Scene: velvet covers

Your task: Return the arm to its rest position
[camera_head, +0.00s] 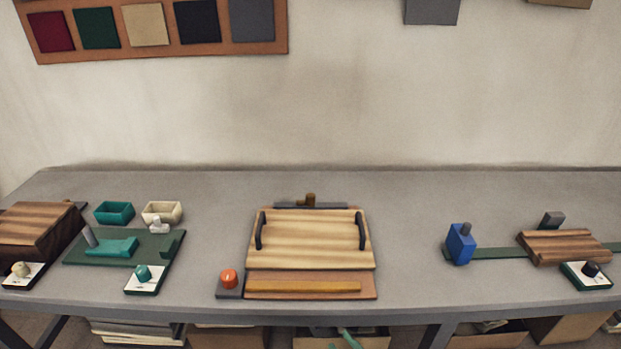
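My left gripper is not in view. No clear gripper shows above the table. A small teal shape (350,339) shows at the bottom edge, in front of the table. It may be the tip of my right gripper or something in a box below; I cannot tell which. No opening between fingers can be made out there. Nothing is seen held above the table.
The grey table (405,215) carries a wooden board with black handles (310,238), an orange knob (229,278), a blue block (460,243), a dark wooden box (38,232) and a green tray (155,247). Free room lies between these groups. Boxes stand below.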

